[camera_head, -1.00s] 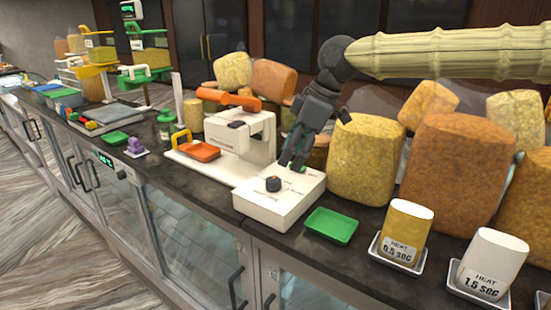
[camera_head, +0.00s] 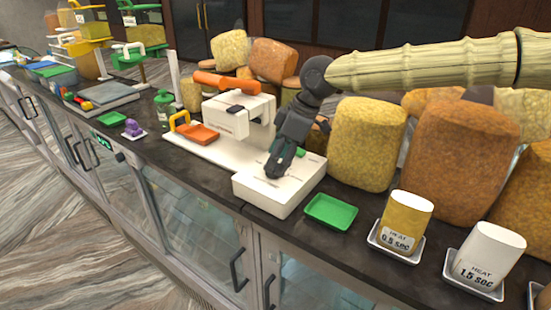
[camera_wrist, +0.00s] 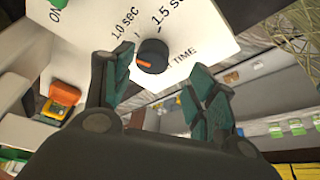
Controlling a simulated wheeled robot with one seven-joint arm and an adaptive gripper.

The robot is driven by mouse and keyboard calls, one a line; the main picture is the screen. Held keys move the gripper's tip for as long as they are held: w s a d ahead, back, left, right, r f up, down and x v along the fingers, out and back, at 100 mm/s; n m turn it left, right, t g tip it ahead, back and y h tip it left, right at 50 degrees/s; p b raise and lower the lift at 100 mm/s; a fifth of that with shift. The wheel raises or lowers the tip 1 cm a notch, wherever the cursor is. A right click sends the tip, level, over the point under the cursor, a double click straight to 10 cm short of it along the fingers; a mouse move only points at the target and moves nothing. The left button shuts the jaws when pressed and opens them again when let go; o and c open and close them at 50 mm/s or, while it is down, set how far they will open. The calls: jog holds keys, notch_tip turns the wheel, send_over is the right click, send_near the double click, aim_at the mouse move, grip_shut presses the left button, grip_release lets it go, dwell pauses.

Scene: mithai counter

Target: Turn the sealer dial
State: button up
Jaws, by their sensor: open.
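The sealer dial (camera_wrist: 152,54) is a round black knob with an orange mark, on a white panel lettered "1.0 sec", "1.5 sec" and "TIME" in the wrist view. The orange mark shows on the knob's lower left part there; I cannot tell which setting it marks. My gripper (camera_wrist: 162,78) is open, with one finger to each side of the knob; contact is not clear. In the head view my gripper (camera_head: 276,168) is low over the white control box (camera_head: 268,197) of the sealer (camera_head: 238,120) and hides the dial.
A green tray (camera_head: 331,211) lies right of the box. A yellow block (camera_head: 404,222) reads "HEAT 0.5 SEC" and a white one (camera_head: 486,257) "HEAT 1.5 SEC". Large filled bags (camera_head: 366,140) stand close behind. An orange tray (camera_head: 197,133) is at the sealer's left.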

aim_at(276, 166)
jog(key=w+f, duration=0.2)
jog(key=w, duration=0.1)
jog(key=shift+a+f, duration=0.3)
jog(key=shift+f, duration=0.1)
jog(key=shift+s+a+f+p, duration=0.1)
jog(key=shift+s+f+p, duration=0.05)
jog(key=shift+s+p, duration=0.25)
jog(key=shift+s+r, duration=0.2)
jog(key=shift+s, duration=0.3)
jog(key=shift+s+r, duration=0.2)
jog(key=shift+s, duration=0.3)
jog(key=shift+w+f, duration=0.45)
jog(key=shift+w, duration=0.35)
jog(key=c, duration=0.5)
jog(key=shift+w, duration=0.1)
jog(key=shift+c, duration=1.3)
jog(key=shift+s+a+r, duration=0.1)
jog(key=shift+s+r, duration=0.15)
jog(key=shift+s, duration=0.1)
jog(key=shift+c, duration=1.1)
jog(key=shift+w, duration=0.1)
